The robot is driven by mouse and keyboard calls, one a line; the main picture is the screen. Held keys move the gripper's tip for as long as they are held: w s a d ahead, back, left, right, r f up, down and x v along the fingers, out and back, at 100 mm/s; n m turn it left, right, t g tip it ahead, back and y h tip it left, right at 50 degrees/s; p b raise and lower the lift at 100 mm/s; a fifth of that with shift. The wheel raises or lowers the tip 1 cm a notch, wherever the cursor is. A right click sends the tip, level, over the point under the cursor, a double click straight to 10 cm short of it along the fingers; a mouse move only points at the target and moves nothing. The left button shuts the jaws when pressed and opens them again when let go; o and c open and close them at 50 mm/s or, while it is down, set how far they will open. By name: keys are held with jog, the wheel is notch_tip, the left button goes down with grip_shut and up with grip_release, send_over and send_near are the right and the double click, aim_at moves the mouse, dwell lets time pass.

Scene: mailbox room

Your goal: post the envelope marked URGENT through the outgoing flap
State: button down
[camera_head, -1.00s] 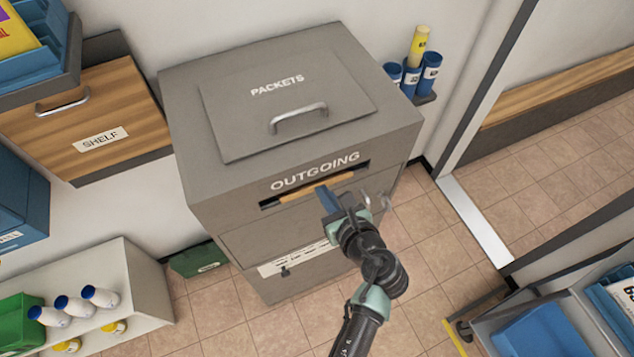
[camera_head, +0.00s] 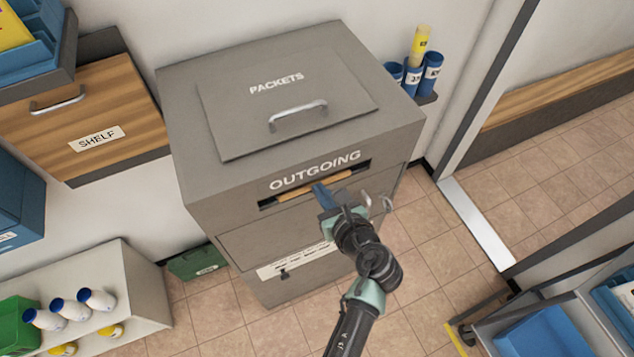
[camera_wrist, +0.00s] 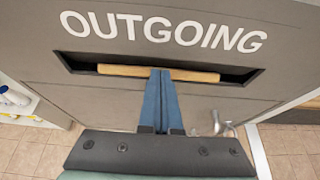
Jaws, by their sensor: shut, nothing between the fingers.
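The grey outgoing box (camera_head: 230,195) has a dark slot (camera_head: 363,166) under the word OUTGOING. In the wrist view the slot (camera_wrist: 240,77) runs across the front. A tan strip (camera_wrist: 112,70) lies lengthwise in it; I cannot tell whether it is an envelope's edge or part of the flap. No URGENT marking shows. My gripper (camera_head: 319,187) is at the slot's middle. In the wrist view its blue fingers (camera_wrist: 160,72) are shut together, their tips at the tan strip. Nothing shows between them.
A PACKETS lid with a metal handle (camera_head: 298,116) tops the box. A metal fitting (camera_wrist: 222,124) sticks out below the slot, right of my fingers. A SHELF drawer (camera_head: 95,120) is at left, a bottle rack (camera_head: 140,290) lower left. Tiled floor lies to the right.

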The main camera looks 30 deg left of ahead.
jog(key=shift+w+a, duration=0.1)
jog(key=shift+w+a+f, duration=0.2)
jog(key=shift+w+a, duration=0.1)
jog(key=shift+a, duration=0.05)
dwell(0.5)
jog(key=s+d+p, duration=0.1)
jog(key=s+d, duration=0.6)
jog(key=d, duration=0.2)
jog(key=shift+p, duration=0.35)
dwell(1.1)
